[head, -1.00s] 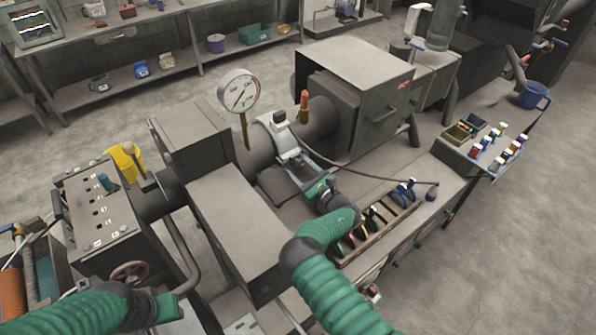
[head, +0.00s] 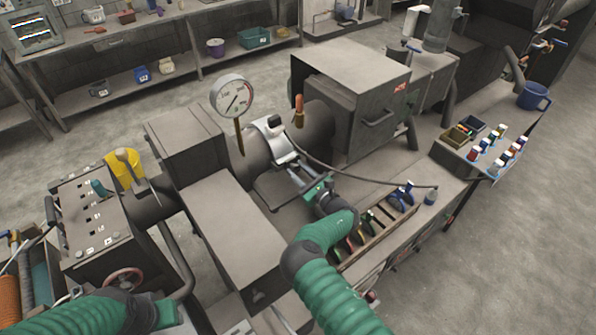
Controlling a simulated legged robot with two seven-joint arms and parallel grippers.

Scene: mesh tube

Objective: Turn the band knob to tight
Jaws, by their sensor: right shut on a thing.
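A light metal band (head: 270,140) wraps the grey tube below the round pressure gauge (head: 232,95). A small black part (head: 274,121) sits on top of the band. My right gripper (head: 295,172) reaches up-left to the lower front side of the band. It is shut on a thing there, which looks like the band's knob. The fingers and wrist hide most of the knob, so its setting cannot be read. My left arm lies at the lower left, and its gripper end (head: 172,314) is low in the picture, its fingers not clear.
An orange-handled lever (head: 299,111) stands on the tube right of the band. A tool tray (head: 372,236) lies just right of my right wrist, with a black cable (head: 370,179) above it. A large grey box (head: 232,232) stands left of my right arm.

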